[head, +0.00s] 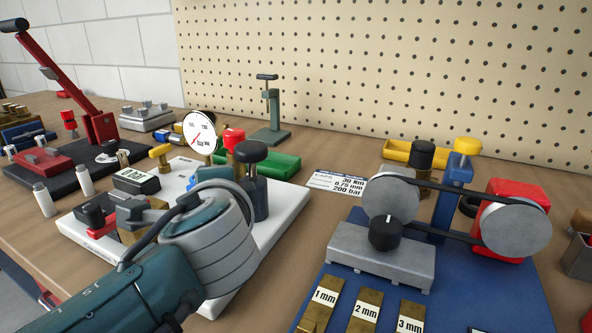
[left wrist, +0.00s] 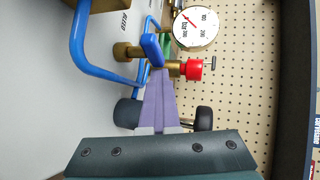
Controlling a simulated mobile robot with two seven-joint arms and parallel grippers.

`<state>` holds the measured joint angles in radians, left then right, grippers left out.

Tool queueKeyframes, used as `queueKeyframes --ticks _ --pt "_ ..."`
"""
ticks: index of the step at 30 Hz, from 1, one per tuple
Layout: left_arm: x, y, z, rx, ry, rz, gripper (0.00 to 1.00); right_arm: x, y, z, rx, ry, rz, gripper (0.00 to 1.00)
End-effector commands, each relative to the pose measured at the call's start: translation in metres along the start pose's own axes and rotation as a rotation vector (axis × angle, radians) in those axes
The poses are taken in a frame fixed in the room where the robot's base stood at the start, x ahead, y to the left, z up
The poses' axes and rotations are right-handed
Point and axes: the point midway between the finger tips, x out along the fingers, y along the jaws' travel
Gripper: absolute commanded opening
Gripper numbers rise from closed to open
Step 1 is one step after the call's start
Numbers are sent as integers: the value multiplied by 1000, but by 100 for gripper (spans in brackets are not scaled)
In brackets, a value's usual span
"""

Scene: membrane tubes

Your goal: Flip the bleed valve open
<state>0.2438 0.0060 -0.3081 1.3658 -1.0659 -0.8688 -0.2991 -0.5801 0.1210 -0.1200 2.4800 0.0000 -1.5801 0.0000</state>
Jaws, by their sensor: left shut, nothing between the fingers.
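In the left wrist view, the bleed valve has a brass body (left wrist: 124,51) and a blue lever (left wrist: 152,49), beside a BLEED label on the white plate (left wrist: 32,120). My left gripper (left wrist: 157,72) is shut and empty. Its purple fingertips are at the lower end of the blue lever, close to or touching it; I cannot tell which. In the head view, my left wrist hangs over the white plate (head: 292,205) and hides the fingers and most of the valve. My right gripper is in neither view.
A red knob (left wrist: 192,69), pressure gauge (left wrist: 196,27) and blue pipe (left wrist: 80,45) crowd the valve. A black knob (head: 253,151) stands right of the wrist, and a 0 bar display (head: 136,181) left. A blue board (head: 460,285) with a belt drive lies to the right.

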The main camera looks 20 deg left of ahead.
Motion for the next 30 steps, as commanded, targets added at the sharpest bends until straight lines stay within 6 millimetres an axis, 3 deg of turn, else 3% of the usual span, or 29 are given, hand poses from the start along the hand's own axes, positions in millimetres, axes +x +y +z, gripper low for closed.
queueKeyframes --ticks 1,5,18,30 --pt "1 -1 9 5 -26 -1 0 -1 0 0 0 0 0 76" --pt "-10 -1 8 4 -24 0 0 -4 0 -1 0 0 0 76" --pt "-88 0 -4 -4 -2 0 0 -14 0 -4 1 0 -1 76" --pt "-99 -1 -6 -5 2 -1 0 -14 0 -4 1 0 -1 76"
